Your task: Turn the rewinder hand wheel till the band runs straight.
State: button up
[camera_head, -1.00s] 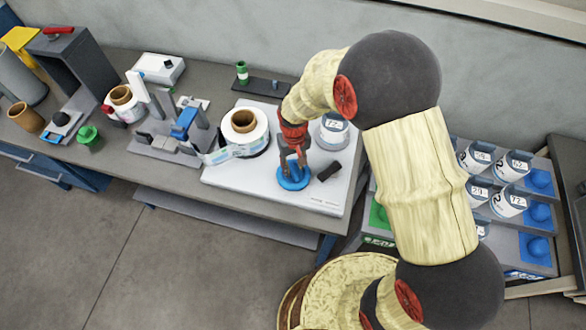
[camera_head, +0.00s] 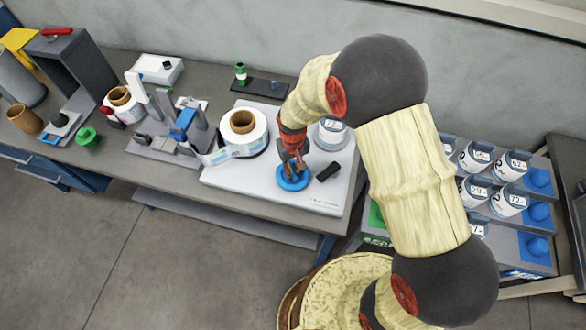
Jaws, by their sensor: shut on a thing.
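The blue rewinder hand wheel (camera_head: 289,183) lies flat near the front of the white base plate (camera_head: 229,182). My gripper (camera_head: 293,173) reaches down over it and is shut on it; the fingers cover part of the wheel. A white reel with a brown core (camera_head: 243,126) stands on the plate to the left of my gripper. The printed band (camera_head: 218,156) runs from this reel leftward to the grey labeller (camera_head: 181,133) with its blue block. I cannot tell from this view whether the band runs quite straight.
A black handle-like part (camera_head: 328,172) lies close to the right of the wheel. A white labelled reel (camera_head: 331,133) stands behind my arm. A green knob (camera_head: 86,136) is at the left.

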grip_shut()
jog(key=shift+m, duration=1.3)
jog(key=o, duration=0.7)
grip_release()
notch_tip(320, 180, up, 12)
